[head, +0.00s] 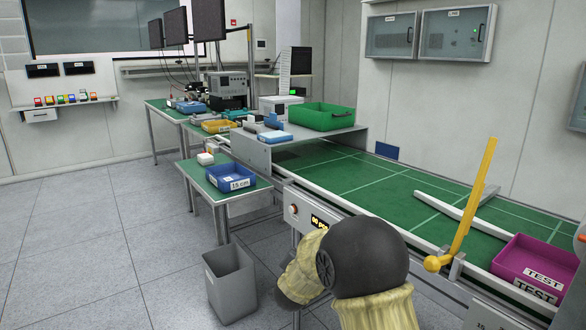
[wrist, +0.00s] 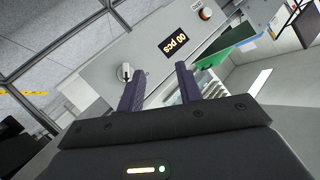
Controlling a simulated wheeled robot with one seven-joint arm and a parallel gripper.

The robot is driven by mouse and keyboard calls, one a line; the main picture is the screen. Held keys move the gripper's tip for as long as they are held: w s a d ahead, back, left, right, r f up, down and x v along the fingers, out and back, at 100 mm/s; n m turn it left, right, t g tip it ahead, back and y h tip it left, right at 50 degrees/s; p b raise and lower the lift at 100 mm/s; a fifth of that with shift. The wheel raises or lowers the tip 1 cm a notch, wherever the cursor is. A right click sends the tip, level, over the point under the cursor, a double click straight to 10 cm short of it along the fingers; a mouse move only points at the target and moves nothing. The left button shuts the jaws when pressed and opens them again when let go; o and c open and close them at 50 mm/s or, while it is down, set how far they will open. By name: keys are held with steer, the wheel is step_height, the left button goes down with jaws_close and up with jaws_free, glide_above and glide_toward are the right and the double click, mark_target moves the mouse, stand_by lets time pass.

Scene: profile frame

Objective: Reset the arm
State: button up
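My gripper shows in the wrist view (wrist: 160,88) with its two dark purple fingers standing apart. It is open, and nothing is between the fingers. Beyond them is a grey panel (wrist: 135,52) with a small orange-lit "00 pcs" display, a red button and a switch. In the head view my arm is at the lower middle, in front of the green workbench (head: 325,185) and the same panel with its display (head: 319,222). My gripper cannot be made out in the head view.
A yellow lever (head: 472,205) rises from the bench's front edge, beside a magenta "TEST" bin (head: 520,262). A blue "15 cm" bin (head: 231,180) sits on a low side table. A grey waste bin (head: 230,285) stands on the floor. The floor at left is clear.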

steer(key=s+d+f+n+g+y, duration=0.1)
steer(key=s+d+n+g, duration=0.25)
steer(key=s, duration=0.75)
steer(key=s+d+f+n+g+y+p, duration=0.1)
steer(key=s+d+f+n+g, duration=0.2)
steer(key=s, duration=0.8)
steer(key=s+d+n+g+y, duration=0.1)
steer(key=s+d+n+g, duration=0.3)
steer(key=s, duration=0.7)
step_height(320, 180, up, 27)
steer(key=m+p, duration=0.1)
steer(key=p, duration=2.6)
steer(key=shift+w+d+g, duration=0.15)
steer(key=shift+w+g, duration=0.15)
steer(key=shift+g, duration=0.05)
steer(key=shift+w, duration=0.1)
